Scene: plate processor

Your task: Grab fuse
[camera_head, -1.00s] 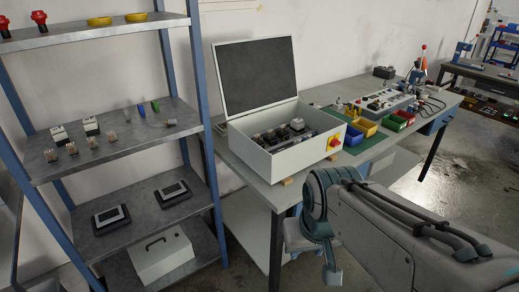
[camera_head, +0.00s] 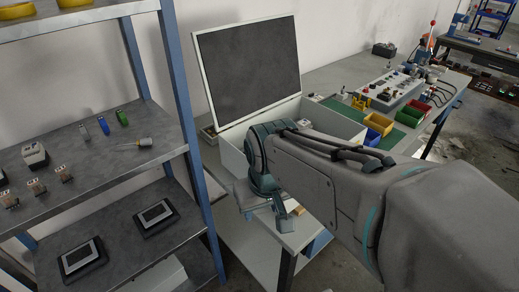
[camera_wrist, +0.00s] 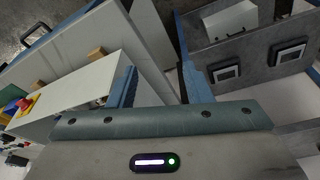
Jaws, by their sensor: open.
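The fuse is not clearly identifiable. Candidates on the shelf's middle board in the head view are small upright pieces: a grey one (camera_head: 84,132), a blue one (camera_head: 103,126) and a green one (camera_head: 122,118). Several small relay-like parts with pale tops (camera_head: 37,187) stand nearer the front edge, beside a white block (camera_head: 35,155). My gripper (camera_head: 264,205) is right of the shelf, in front of the white enclosure and apart from the candidates. In the wrist view its two blue fingers (camera_wrist: 158,88) are spread, with nothing seen between them.
The shelf's blue post (camera_head: 183,90) stands between my gripper and the boards. Two tablet-like panels (camera_head: 156,217) lie on the lower board. The open white enclosure (camera_head: 232,155) sits on the workbench, partly hidden by my arm. Coloured bins (camera_head: 378,124) stand farther right.

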